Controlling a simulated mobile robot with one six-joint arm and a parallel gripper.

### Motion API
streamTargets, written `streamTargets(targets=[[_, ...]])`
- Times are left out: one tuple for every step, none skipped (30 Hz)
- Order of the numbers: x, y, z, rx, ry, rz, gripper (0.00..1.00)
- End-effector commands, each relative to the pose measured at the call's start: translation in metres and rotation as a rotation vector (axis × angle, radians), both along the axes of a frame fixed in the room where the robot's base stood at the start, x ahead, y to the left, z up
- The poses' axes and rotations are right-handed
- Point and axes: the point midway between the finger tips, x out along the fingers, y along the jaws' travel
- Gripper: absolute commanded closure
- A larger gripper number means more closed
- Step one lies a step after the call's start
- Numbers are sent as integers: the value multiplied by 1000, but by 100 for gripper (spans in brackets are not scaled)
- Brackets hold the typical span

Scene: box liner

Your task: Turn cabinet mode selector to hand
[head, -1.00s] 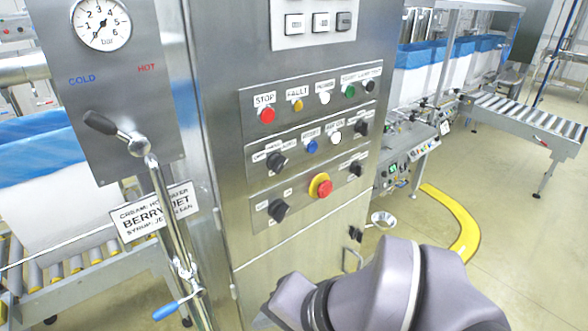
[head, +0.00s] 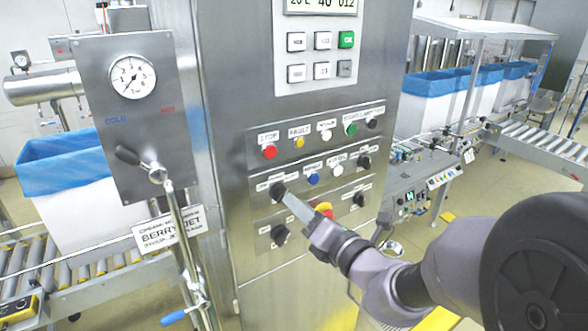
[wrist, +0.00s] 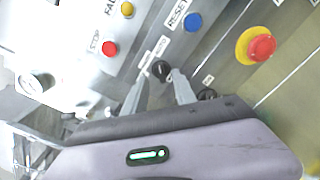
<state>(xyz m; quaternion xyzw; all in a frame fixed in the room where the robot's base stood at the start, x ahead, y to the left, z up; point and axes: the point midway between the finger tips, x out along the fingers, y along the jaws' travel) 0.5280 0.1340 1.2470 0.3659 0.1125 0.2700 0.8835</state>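The steel cabinet's control panel carries several black selector knobs. One selector (head: 278,191) sits at the left end of the middle row under a small label too blurred to read; I take it for the mode selector. In the wrist view this knob (wrist: 161,70) lies just beyond and between my two fingertips. My gripper (head: 288,196) is right in front of it, fingers apart, coming from the lower right. In the wrist view my gripper (wrist: 160,80) looks open; I cannot tell whether the fingers touch the knob. Its pointer direction is unclear.
A red STOP button (head: 270,152) is above, and a blue button (head: 313,179) is to the right. A red-and-yellow emergency stop (head: 324,210) lies close behind my gripper. Another black selector (head: 279,235) is below. A lever valve (head: 157,174) stands at left.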

Motion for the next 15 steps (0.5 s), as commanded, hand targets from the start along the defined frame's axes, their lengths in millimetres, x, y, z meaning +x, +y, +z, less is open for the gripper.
streamTargets(targets=[[9, 7, -4, 0, 0, 3, 67], [14, 11, -4, 2, -1, 3, 67], [21, 15, -4, 0, 1, 2, 67], [25, 17, -4, 1, -1, 1, 67], [28, 19, -4, 0, 0, 1, 67], [32, 22, -3, -1, -1, 1, 67], [34, 23, -3, 0, -1, 1, 67], [35, 24, -3, 1, 1, 0, 67], [37, 25, -3, 1, 1, 0, 67], [38, 26, -3, 1, 1, 0, 67], [38, 26, -3, 1, 1, 0, 67], [39, 26, -2, 1, 1, 0, 67], [39, 26, -2, 1, 1, 0, 67], [39, 26, -2, 1, 1, 0, 67], [39, 26, -2, 1, 1, 0, 67]])
